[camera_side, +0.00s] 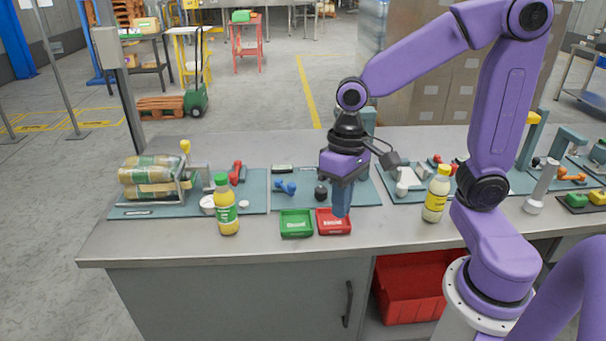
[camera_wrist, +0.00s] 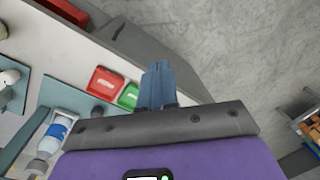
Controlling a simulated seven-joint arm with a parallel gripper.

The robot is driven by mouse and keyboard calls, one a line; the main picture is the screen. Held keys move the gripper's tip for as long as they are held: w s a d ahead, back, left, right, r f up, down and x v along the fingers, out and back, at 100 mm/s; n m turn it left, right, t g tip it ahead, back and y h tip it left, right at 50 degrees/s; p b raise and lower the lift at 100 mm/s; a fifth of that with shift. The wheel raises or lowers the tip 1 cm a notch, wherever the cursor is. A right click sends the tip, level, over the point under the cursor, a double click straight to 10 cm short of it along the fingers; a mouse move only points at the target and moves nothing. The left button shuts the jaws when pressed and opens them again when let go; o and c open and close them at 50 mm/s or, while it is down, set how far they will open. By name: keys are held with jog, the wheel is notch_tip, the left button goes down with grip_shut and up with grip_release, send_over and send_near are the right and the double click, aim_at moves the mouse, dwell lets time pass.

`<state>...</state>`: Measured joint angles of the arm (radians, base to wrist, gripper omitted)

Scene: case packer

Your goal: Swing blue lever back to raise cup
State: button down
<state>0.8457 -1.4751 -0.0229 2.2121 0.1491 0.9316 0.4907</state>
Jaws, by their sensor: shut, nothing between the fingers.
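A small blue lever handle (camera_side: 285,187) lies low over the middle teal mat (camera_side: 258,199), left of my gripper. A dark round piece (camera_side: 321,192) sits beside it to the right; I cannot tell whether it is the cup. My gripper (camera_side: 341,213) points down with its blue fingers together, in front of the mat and above the red tray, touching nothing that I can see. In the wrist view the shut fingers (camera_wrist: 158,66) show in the middle, empty. The blue lever is not clear in the wrist view. My gripper and wrist hide part of the middle station.
A green tray (camera_side: 296,223) and a red tray (camera_side: 333,227) stand at the front. A green-capped bottle (camera_side: 226,207) stands left, a yellow-capped bottle (camera_side: 437,194) right. A left fixture (camera_side: 186,184) holds packed bottles.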

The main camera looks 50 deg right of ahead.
jog(key=w+d+f+m+t+y, duration=0.1)
jog(key=w+d+f+m, duration=0.1)
jog(key=w+d+m, duration=0.8)
jog(key=w+d+f+m+t+y, duration=0.1)
jog(key=w+d+m, duration=1)
jog(key=w+m, duration=0.2)
jog(key=shift+d+f+y, duration=0.2)
jog(key=shift+f+y, duration=0.1)
jog(key=shift+f, duration=0.1)
jog(key=shift+f, duration=0.1)
jog(key=x, duration=1)
jog(key=shift+w, duration=0.15)
jog(key=shift+a+m, duration=0.1)
jog(key=shift+m, duration=0.2)
jog(key=shift+a+m+t, duration=0.2)
jog(key=shift+m+t, duration=0.1)
